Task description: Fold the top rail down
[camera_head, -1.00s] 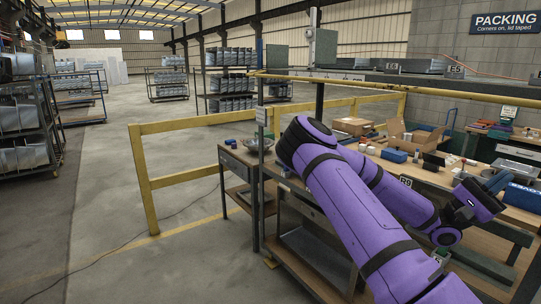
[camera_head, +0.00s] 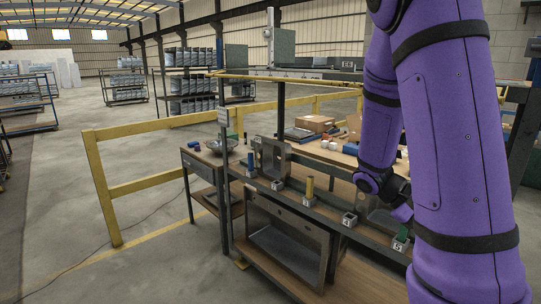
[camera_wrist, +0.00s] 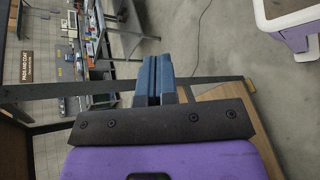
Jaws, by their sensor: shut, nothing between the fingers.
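A yellow rail (camera_head: 290,80) runs across the top of the rack area in the head view, beside a dark upright post (camera_head: 281,106). My arm hides its right part. I cannot tell whether this is the top rail of the task. My gripper (camera_wrist: 154,68) shows in the wrist view with its two blue fingers shut together and nothing between them. A long dark bar (camera_wrist: 55,91) crosses behind the fingers in that view. I cannot tell whether the fingers touch it. In the head view my purple arm reaches down at the right and the fingertips are not clearly visible.
A rack shelf (camera_head: 330,211) carries small numbered holders, with a blue cylinder (camera_head: 251,164) and a yellow cylinder (camera_head: 309,188). A yellow guard barrier (camera_head: 104,190) is at the left. Open floor (camera_head: 55,215) lies left of it.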

